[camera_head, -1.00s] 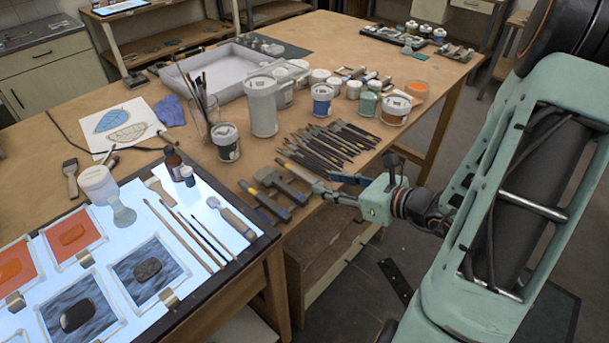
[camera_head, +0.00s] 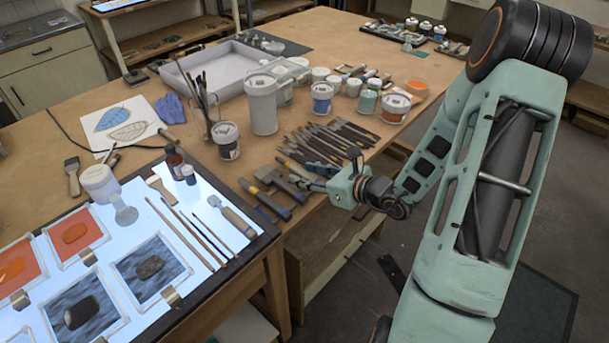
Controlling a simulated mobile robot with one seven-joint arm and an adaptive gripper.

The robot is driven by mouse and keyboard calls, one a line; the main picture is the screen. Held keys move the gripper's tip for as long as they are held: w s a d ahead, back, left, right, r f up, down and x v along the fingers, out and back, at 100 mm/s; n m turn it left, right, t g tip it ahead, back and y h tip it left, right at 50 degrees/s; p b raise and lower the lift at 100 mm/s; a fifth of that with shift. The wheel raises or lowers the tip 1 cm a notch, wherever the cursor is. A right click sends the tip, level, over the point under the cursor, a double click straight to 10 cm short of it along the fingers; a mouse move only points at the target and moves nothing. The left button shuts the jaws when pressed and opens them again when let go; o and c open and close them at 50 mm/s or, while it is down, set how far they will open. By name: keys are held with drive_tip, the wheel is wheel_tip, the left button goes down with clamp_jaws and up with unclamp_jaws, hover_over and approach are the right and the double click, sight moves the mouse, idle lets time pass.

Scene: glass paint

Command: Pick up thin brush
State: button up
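Several thin brushes lie side by side on the lit panel at the left. The rightmost thin brush (camera_head: 210,236) is the slimmest, with two longer wooden-handled brushes (camera_head: 183,232) to its left. I cannot tell which one the task means. My gripper (camera_head: 308,176) is right of the panel, over the table's front edge near the dark-handled tools. Its two fingers look apart, with nothing seen between them. It is clear of the thin brushes.
A broad tool (camera_head: 232,216) lies right of the thin brushes. Hammer-like tools (camera_head: 268,203) lie between the panel and my gripper. Glass tiles (camera_head: 150,268) cover the panel's front.

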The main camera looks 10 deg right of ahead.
clamp_jaws()
drive_tip(key=shift+r, duration=0.1)
